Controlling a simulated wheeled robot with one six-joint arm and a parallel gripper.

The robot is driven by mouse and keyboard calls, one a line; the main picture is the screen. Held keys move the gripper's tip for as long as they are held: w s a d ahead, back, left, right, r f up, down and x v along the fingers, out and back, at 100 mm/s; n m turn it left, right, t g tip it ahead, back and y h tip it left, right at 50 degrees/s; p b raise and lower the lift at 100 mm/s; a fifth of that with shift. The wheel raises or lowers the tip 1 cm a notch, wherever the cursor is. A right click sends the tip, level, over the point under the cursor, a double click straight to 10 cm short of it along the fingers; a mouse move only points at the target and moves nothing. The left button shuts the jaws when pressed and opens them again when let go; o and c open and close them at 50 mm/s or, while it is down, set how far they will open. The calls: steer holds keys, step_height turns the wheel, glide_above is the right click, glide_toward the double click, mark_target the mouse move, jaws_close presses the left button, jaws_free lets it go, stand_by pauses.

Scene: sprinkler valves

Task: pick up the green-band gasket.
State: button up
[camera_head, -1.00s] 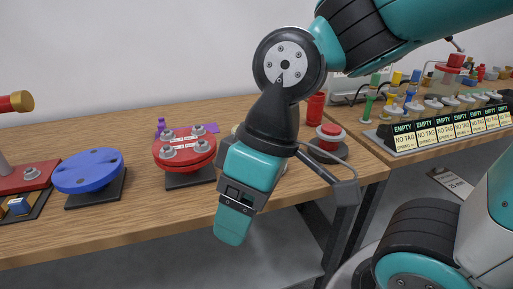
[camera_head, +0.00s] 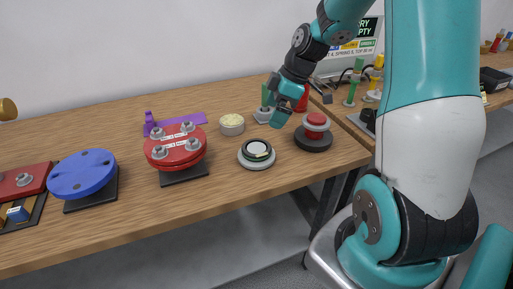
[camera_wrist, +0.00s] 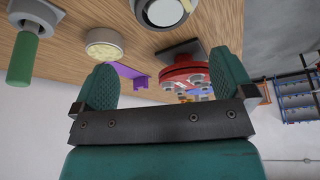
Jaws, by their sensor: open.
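A low round piece (camera_head: 257,151) with a dark ring, a pale centre and a grey-white base stands near the bench's front edge in the head view. A greenish tint shows on its ring, so it may hold the green-band gasket; the band is too small to tell surely. It also shows, cut off, at the top of the wrist view (camera_wrist: 166,12). My gripper (camera_head: 280,118) is above the bench just behind and right of this piece. In the wrist view my gripper (camera_wrist: 165,80) has its two teal fingers wide apart with nothing between them.
A cream-filled cup (camera_head: 232,124) stands left of my gripper, a green cylinder (camera_head: 266,96) behind it. A red knob on a dark base (camera_head: 315,128) is close on the right. A red bolted flange (camera_head: 176,150), purple piece (camera_head: 182,123) and blue disc (camera_head: 82,174) lie left.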

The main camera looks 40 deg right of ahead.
glide_above(257, 146)
steer(key=s+d, duration=0.1)
steer(key=d, duration=0.1)
step_height(257, 146, down, 6)
steer(key=shift+s+a+f, duration=0.1)
steer(key=shift+f, duration=0.1)
steer(key=shift+s+p+x, duration=0.1)
steer(key=shift+p+x, duration=0.35)
steer(key=shift+x, duration=0.85)
steer(key=shift+s+p+x, duration=0.15)
steer(key=shift+p+x, duration=0.25)
steer(key=shift+x, duration=0.95)
steer(key=c, duration=0.7)
steer(key=shift+c, duration=0.2)
